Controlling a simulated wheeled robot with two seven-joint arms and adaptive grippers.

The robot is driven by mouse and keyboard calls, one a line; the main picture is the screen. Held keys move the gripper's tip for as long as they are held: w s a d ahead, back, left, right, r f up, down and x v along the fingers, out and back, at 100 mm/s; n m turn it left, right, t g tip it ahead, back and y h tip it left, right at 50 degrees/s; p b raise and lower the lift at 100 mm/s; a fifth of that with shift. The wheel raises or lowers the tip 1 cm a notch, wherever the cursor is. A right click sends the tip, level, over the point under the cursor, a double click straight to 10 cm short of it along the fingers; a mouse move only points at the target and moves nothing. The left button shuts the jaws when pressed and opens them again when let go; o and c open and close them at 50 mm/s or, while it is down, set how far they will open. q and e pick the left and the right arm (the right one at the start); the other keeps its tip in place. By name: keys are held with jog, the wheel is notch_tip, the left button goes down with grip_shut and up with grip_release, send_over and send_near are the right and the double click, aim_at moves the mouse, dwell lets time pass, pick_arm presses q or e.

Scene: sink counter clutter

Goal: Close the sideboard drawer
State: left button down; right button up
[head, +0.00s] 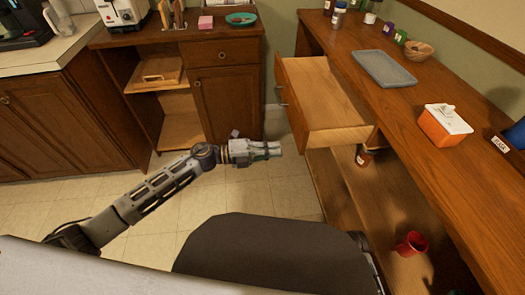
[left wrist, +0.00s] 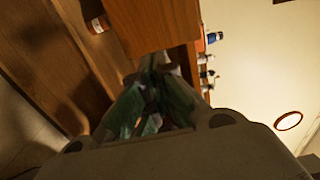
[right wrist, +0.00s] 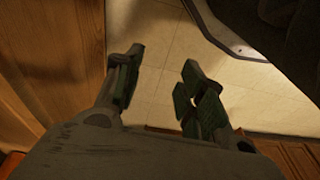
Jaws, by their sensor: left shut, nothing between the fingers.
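The sideboard drawer (head: 322,92) is pulled well out from the long wooden sideboard (head: 408,130) in the head view. It looks empty, and its front panel with a handle faces left. My left gripper (head: 279,149) is shut and empty, just left of and below the drawer's near front corner in the picture. In the left wrist view, a wooden face, apparently the drawer (left wrist: 150,22), lies just beyond the closed fingertips (left wrist: 158,62); I cannot tell whether they touch. My right gripper (right wrist: 162,62) is open and empty over the floor, outside the head view.
A grey tray (head: 384,68), a basket (head: 418,50) and an orange-white tub (head: 444,124) stand on the sideboard top. A jar (head: 365,157) and a red cup (head: 411,244) are on its lower shelf. A cabinet (head: 225,95) stands behind. Tiled floor (head: 285,190) is clear.

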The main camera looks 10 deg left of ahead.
pick_arm(q)
jog(key=x, duration=0.6)
jog(key=shift+d+b, duration=0.25)
jog(key=shift+b, duration=0.1)
pick_arm(e)
jog(key=shift+a+r, duration=0.15)
jog(key=shift+r, duration=0.35)
pick_arm(q)
jog(key=shift+w, duration=0.15)
pick_arm(e)
jog(key=shift+s+f, duration=0.1)
jog(key=shift+f, duration=0.05)
